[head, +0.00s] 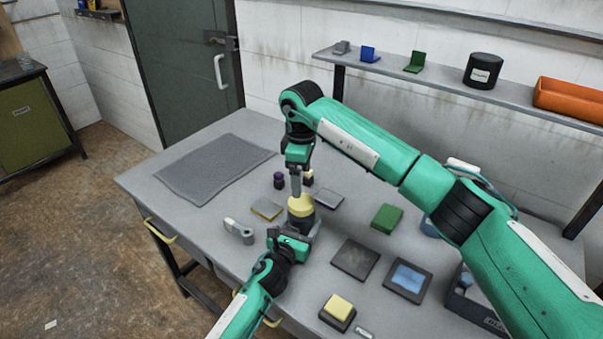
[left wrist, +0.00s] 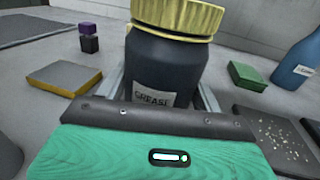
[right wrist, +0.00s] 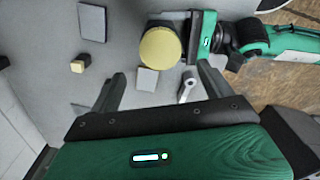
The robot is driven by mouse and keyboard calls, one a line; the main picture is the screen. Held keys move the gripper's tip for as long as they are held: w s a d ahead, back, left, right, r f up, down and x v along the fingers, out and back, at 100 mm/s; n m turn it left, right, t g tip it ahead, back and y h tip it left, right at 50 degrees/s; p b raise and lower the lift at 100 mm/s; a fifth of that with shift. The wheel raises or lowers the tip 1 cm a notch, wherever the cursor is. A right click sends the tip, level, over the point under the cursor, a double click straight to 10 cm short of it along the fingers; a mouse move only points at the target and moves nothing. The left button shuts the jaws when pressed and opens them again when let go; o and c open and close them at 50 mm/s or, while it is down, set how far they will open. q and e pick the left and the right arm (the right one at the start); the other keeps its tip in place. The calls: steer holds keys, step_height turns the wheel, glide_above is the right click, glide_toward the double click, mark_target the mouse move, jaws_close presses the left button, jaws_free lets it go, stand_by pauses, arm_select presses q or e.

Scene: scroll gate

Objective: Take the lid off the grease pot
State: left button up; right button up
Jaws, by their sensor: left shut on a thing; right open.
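The grease pot (left wrist: 158,65) is a dark jar with a "GREASE" label, standing upright on the table. Its ribbed yellow lid (head: 301,206) sits on top of it; it also shows in the left wrist view (left wrist: 178,15) and, from above, as a round disc in the right wrist view (right wrist: 160,48). My left gripper (head: 294,240) is shut on the pot's dark body, below the lid, one finger on each side. My right gripper (head: 296,190) is open above the lid, pointing down. In the right wrist view its fingers (right wrist: 160,85) are apart with nothing between them; the lid lies beyond their tips.
Around the pot lie a grey metal tool (head: 238,231), a yellow-edged pad (head: 267,209), a grey plate (head: 329,198), a small purple-and-black item (head: 279,180) and a green block (head: 386,217). Dark plates (head: 355,259) are at right. A grey mat (head: 215,167) covers the back left.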

mark_target(301, 201)
step_height(301, 201, down, 8)
steer(key=shift+r, duration=0.1)
stand_by(0.4)
steer(key=c, duration=1)
steer(key=shift+c, duration=0.2)
